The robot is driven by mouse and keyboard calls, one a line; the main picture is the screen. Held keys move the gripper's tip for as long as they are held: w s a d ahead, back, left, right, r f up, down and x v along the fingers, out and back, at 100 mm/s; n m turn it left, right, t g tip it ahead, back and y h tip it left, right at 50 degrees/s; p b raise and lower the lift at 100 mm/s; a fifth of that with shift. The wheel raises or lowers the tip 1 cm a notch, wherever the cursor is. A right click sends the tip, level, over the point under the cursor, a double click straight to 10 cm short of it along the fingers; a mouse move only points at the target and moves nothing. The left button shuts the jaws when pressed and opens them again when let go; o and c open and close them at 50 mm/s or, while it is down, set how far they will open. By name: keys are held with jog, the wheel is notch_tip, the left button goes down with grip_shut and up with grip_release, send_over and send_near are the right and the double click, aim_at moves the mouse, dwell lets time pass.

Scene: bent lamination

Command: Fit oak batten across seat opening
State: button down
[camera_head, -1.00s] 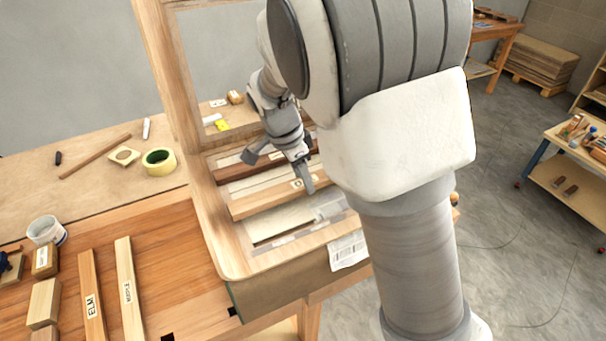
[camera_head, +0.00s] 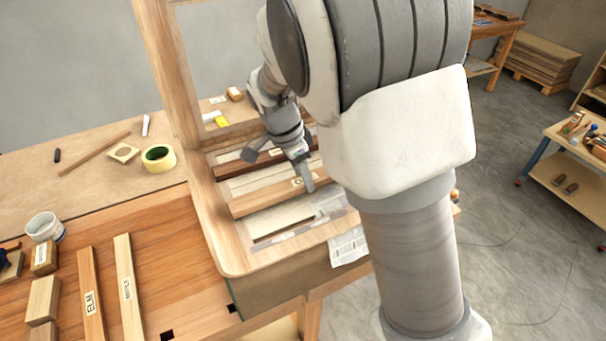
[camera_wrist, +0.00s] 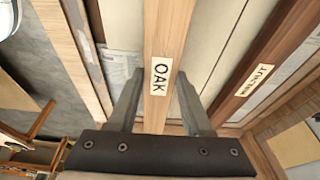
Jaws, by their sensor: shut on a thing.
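The oak batten (camera_head: 265,196), light brown with a label, spans the seat opening of the wooden frame (camera_head: 207,215). Its left end lies close to the left rail; I cannot tell whether it is fully seated, and its right end is hidden behind my arm. My gripper (camera_head: 280,166) is shut on the oak batten. In the wrist view my gripper (camera_wrist: 160,75) has one finger on each side of the batten (camera_wrist: 163,35), at its OAK label. A dark walnut batten (camera_wrist: 268,75) lies across the opening, roughly parallel, on the far side.
Elm (camera_head: 88,275) and another light batten (camera_head: 127,270) lie on the workbench (camera_head: 185,275) at left. A cup (camera_head: 45,228), wood blocks (camera_head: 42,300) and a tape roll (camera_head: 158,158) are nearby. A paper sheet (camera_head: 347,248) hangs at the frame's front edge.

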jog(key=shift+f+b, duration=0.4)
jog(key=shift+f, duration=0.15)
dwell(0.4)
jog(key=shift+c, duration=1.3)
grip_release()
notch_tip(320, 180, up, 16)
jog(key=p, duration=1)
jog(key=shift+p, duration=0.35)
jog(key=s+d+r+n+t+y+b, duration=0.1)
jog(key=s+d+n, duration=0.4)
jog(key=s, duration=0.6)
jog(key=s+d+r+n+t+y+b, duration=0.1)
jog(key=s+d+n+t+b, duration=0.2)
jog(key=s+d+n+b, duration=0.2)
jog(key=s+n+b, duration=0.1)
jog(key=s+n, duration=0.2)
jog(key=s, duration=0.3)
jog(key=shift+s+y, duration=0.15)
jog(key=shift+y, duration=0.25)
